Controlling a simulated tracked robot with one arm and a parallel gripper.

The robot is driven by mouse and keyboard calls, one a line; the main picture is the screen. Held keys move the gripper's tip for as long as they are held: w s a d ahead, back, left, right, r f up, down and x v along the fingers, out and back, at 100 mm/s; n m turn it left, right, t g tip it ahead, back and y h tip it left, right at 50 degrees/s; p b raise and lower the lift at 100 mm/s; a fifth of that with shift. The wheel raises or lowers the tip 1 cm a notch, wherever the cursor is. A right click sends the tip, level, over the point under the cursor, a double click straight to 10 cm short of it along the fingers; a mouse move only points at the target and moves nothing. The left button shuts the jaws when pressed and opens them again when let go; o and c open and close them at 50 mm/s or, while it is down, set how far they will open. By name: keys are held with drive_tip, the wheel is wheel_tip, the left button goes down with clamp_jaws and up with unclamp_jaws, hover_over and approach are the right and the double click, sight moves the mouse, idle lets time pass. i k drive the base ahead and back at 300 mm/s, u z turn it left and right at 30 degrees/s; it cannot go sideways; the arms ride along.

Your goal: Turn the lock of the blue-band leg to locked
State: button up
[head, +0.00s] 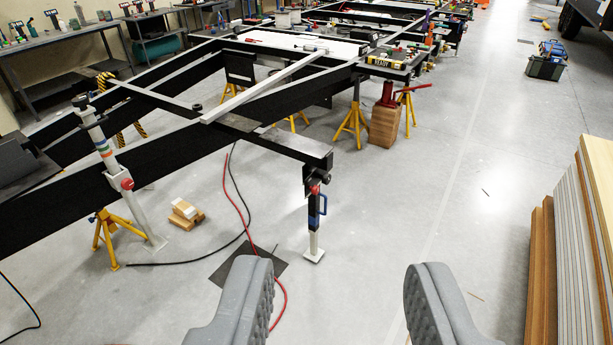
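A black-and-white leg (313,222) with a blue loop-like part on its side and a red knob near its top stands under the end of a black crossbeam at picture centre. Its foot plate is on or close to the floor. A second, pale leg (107,150) with coloured bands, one of them bluish, and a red knob stands at left, slightly tilted in the picture. I cannot tell either lock's setting from here. My gripper (342,268) is open and empty, its grey padded fingers wide apart in the foreground, nearer to me than both legs.
The black chassis frame (150,150) runs from left to the back. Yellow stands (355,125) support it. A red hose (238,205) and a black cable cross the floor by a dark mat (225,270). Stacked panels (580,250) fill the right edge. The centre-right floor is clear.

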sight(315, 189)
drive_tip(key=z, duration=0.05)
drive_tip(key=i, duration=0.55)
drive_tip(key=z, duration=0.85)
drive_tip(key=i, duration=2.1)
drive_tip(key=u, duration=0.7)
